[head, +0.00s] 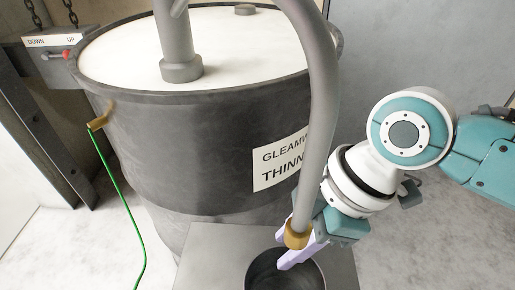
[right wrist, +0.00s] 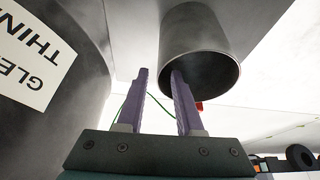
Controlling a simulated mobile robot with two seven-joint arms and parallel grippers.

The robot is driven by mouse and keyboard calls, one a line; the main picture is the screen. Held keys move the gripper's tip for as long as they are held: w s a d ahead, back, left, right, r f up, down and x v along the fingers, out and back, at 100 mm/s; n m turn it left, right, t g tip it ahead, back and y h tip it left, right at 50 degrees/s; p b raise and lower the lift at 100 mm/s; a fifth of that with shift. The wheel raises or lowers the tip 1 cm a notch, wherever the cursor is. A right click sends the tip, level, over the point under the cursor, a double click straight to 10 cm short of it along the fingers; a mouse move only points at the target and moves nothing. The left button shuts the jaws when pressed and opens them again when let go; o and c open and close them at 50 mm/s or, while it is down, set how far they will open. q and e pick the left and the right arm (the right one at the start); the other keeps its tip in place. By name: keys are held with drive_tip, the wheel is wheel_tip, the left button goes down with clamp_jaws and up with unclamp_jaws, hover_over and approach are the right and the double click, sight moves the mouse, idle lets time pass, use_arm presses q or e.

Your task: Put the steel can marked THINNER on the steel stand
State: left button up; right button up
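A dark steel can (head: 262,281), open at the top, appears to stand on a flat grey steel stand (head: 208,258) at the bottom of the head view. It also shows in the right wrist view (right wrist: 190,28); no marking on it can be read. My right gripper (head: 290,256) is at the can's rim with its lilac fingers apart. In the right wrist view one finger overlaps the can's mouth and the other is outside the rim; I cannot tell whether either touches. My left gripper is not in view.
A large dark drum (head: 180,140) labelled "GLEAMW… THINN…" stands behind the can. A grey pipe (head: 322,100) with a brass nozzle (head: 297,236) hangs down over the can, close to my right gripper. A DOWN/UP lever (head: 55,54) and green cord (head: 120,190) are at left.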

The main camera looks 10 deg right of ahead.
drive_tip(key=w+p+v, duration=0.1)
drive_tip(key=p+v, duration=0.2)
drive_tip(key=v, duration=0.7)
drive_tip(key=s+a+m+t, duration=0.2)
drive_tip(key=s+m, duration=0.4)
drive_tip(key=s, duration=0.1)
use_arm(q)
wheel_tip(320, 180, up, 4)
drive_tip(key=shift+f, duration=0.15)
use_arm(e)
drive_tip(key=s+d+r+m+h, duration=0.1)
drive_tip(key=s+d+m+h, duration=0.3)
drive_tip(key=d+m, duration=0.3)
drive_tip(key=shift+s+d+m+t, duration=0.3)
drive_tip(key=shift+s+m, duration=0.1)
drive_tip(key=shift+s, duration=0.45)
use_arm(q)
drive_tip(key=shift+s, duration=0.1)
use_arm(e)
drive_tip(key=shift+a+r, duration=0.1)
